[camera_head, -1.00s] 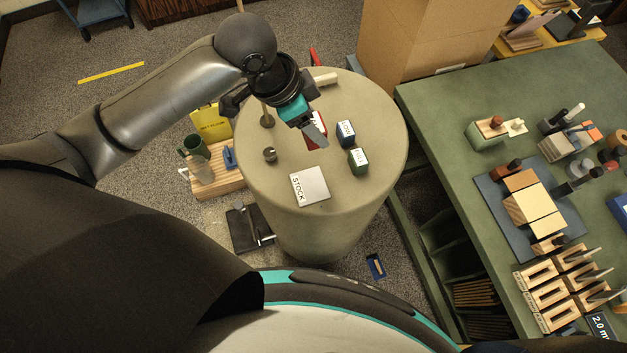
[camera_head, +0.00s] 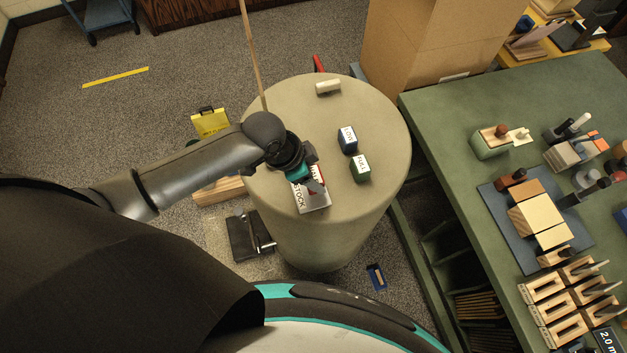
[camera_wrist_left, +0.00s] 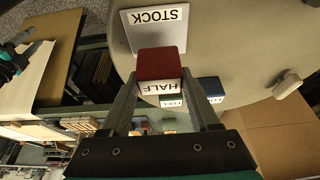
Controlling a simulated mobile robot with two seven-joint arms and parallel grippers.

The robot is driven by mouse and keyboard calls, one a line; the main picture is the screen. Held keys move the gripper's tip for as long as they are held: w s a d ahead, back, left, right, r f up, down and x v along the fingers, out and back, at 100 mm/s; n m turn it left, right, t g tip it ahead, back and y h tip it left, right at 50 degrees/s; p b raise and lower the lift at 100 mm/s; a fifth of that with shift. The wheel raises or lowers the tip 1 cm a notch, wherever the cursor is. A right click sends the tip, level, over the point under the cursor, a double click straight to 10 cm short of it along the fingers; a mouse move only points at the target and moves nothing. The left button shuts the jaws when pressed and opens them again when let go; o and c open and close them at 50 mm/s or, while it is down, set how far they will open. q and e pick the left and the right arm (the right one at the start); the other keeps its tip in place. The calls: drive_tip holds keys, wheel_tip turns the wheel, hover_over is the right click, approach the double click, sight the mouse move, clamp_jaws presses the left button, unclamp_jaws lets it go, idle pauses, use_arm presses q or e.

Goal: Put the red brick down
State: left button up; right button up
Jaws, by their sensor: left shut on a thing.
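My left gripper (camera_head: 315,183) is over the near part of the round pedestal top (camera_head: 290,110). It is shut on the red brick (camera_wrist_left: 162,64), whose white label reads HALF. In the left wrist view the brick sits between the two fingers and overlaps the edge of the grey plate marked STOCK (camera_wrist_left: 150,38). In the head view the gripper and brick hide part of the STOCK plate (camera_head: 313,206). I cannot tell whether the brick touches the plate or hangs just above it. My right gripper is not in view.
A blue brick (camera_head: 347,143) and a green brick (camera_head: 360,172) with white labels stand to the right of the gripper. A pale cylinder (camera_head: 328,88) lies at the far side. A green workbench (camera_head: 440,120) stands to the right.

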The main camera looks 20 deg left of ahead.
use_arm(q)
drive_tip(key=shift+f+b, duration=0.3)
drive_tip(key=shift+f, duration=1.45)
drive_tip(key=shift+f, duration=0.2)
drive_tip(key=o, duration=1.4)
drive_tip(key=shift+r, duration=0.1)
drive_tip(key=shift+r, duration=0.15)
drive_tip(key=p+v, duration=0.2)
drive_tip(key=v, duration=1)
